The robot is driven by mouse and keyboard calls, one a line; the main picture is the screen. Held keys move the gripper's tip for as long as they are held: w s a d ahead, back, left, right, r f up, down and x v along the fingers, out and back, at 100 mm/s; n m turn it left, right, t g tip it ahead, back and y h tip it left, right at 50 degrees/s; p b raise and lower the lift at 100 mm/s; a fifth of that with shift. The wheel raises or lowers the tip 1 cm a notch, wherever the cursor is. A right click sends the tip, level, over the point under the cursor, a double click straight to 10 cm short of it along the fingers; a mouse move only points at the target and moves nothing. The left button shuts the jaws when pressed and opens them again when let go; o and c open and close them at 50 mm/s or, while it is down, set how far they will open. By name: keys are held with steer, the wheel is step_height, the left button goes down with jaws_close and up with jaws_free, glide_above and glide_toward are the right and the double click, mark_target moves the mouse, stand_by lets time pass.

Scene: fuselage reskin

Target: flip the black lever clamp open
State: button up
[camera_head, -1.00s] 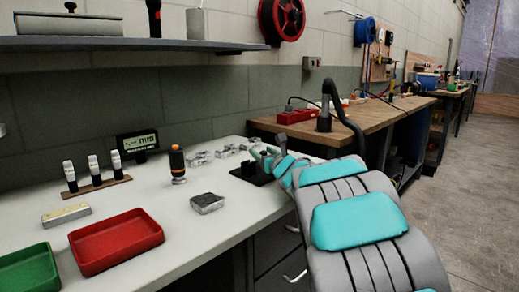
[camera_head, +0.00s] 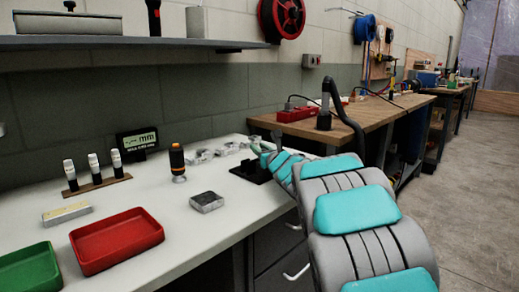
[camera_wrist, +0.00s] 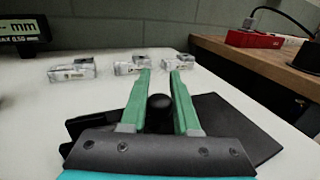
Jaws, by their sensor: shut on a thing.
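The black lever clamp (camera_head: 246,172) sits on a dark flat base on the white bench, near its right end. In the wrist view its round black knob (camera_wrist: 160,108) shows between the green fingers of my gripper (camera_wrist: 160,74), and the dark base plate (camera_wrist: 225,120) spreads out behind and to the right. My gripper (camera_head: 266,152) is shut on the knob, with the fingers one on each side of it. The rest of the lever below the knob is hidden by my gripper, so its exact angle cannot be told.
Several clear-topped small boxes (camera_wrist: 72,69) lie behind the clamp. A grey metal block (camera_head: 206,202), an orange-and-black tool (camera_head: 177,162), a red tray (camera_head: 117,240) and a green tray (camera_head: 30,272) stand to the left. A wooden bench (camera_head: 350,120) adjoins at the right.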

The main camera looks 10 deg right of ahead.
jaws_close()
stand_by(0.8)
